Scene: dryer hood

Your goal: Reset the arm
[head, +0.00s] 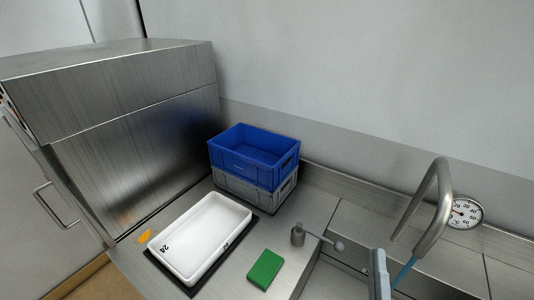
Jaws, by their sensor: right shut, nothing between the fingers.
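My left gripper is not in view. The steel dryer hood (140,150) stands at the left with its front panel down.
A white tray (243,215) marked 24 lies on a dark base. A blue crate (245,163) sits on a grey crate (240,190) behind it. A green block (265,268), a lever fitting (298,234) and a round dial (466,213) are nearby.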

